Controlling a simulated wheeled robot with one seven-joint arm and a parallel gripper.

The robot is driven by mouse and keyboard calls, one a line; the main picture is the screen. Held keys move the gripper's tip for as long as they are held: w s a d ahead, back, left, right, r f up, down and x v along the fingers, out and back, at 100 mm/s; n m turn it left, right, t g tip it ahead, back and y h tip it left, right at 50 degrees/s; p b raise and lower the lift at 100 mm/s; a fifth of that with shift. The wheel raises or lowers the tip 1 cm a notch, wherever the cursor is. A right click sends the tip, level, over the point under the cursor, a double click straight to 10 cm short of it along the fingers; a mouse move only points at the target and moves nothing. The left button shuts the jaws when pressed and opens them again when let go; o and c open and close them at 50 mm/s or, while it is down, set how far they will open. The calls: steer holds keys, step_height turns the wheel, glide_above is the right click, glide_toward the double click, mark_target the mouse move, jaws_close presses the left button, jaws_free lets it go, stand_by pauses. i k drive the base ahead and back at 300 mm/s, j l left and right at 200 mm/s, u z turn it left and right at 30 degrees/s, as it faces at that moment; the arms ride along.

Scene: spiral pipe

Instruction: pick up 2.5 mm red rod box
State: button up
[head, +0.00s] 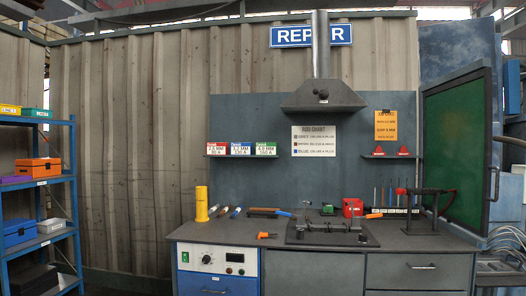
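The red rod box (216,150) is the leftmost of three white boxes with coloured tops, side by side against the grey back panel above the workbench. Its small print seems to read 2.5 MM. A blue-topped box (241,150) stands right of it, and a green-topped box (266,150) is at the right end. The red box looks upright and unobstructed. My gripper is not in view.
The workbench (215,232) below carries a yellow cylinder (201,204), several hand tools, a clamp fixture (330,230) and a red box-like item (352,207). A fume hood (322,95) hangs right of the boxes. A blue shelf rack (73,190) stands left.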

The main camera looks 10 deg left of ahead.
mark_target(212, 148)
steer(key=i+j, duration=0.1)
steer(key=j, duration=0.6)
steer(key=i+j, duration=0.1)
steer(key=j, duration=0.65)
steer(key=i+j, duration=0.1)
steer(key=j, duration=0.6)
steer(key=i+j, duration=0.15)
steer(key=j, duration=0.55)
steer(key=j+z, duration=0.1)
steer(key=j, duration=2.5)
steer(key=i, duration=0.05)
